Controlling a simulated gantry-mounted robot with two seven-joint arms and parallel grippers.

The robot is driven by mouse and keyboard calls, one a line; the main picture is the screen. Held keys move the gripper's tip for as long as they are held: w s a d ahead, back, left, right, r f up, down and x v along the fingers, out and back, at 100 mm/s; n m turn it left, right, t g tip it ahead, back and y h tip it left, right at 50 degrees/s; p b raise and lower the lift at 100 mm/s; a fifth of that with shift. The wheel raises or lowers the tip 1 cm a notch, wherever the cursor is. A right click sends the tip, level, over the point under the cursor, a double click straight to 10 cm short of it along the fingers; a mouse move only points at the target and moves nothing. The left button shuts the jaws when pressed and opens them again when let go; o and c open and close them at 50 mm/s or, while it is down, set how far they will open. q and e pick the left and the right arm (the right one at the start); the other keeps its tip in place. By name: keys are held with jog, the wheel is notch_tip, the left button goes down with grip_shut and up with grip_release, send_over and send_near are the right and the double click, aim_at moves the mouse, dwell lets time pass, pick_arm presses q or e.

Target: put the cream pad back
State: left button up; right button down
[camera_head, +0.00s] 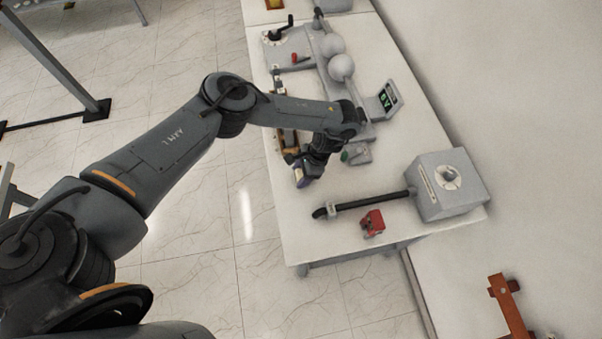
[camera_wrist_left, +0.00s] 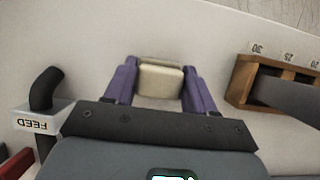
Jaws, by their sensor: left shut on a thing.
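My left gripper (camera_head: 302,175) is over the white table near its left edge. In the left wrist view its purple fingers (camera_wrist_left: 160,80) are shut on the cream pad (camera_wrist_left: 161,77), one finger on each side. In the head view the pad is too small to make out clearly. A wooden rack (camera_wrist_left: 242,80) with numbered slots stands to the right of the pad in the left wrist view, apart from it. In the head view the rack (camera_head: 280,141) is partly hidden behind my left arm. My right gripper is not in view.
A black hooked bar (camera_head: 365,201) runs from a grey box (camera_head: 447,187) across the table. A white FEED label (camera_wrist_left: 36,121) is beside its hooked end. A red block (camera_head: 372,223) sits near the front. Two grey spheres (camera_head: 341,67) and a small screen (camera_head: 387,99) stand farther back.

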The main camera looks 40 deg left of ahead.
pick_arm(q)
jog(key=o, duration=1)
jog(key=shift+f, duration=0.1)
jog(key=shift+w+r, duration=0.1)
jog(key=shift+r, duration=0.25)
jog(key=p+v, duration=0.1)
jog(key=v, duration=1)
jog(key=shift+d+r+p, duration=0.1)
jog(key=shift+r+p, duration=0.2)
jog(key=shift+p, duration=0.1)
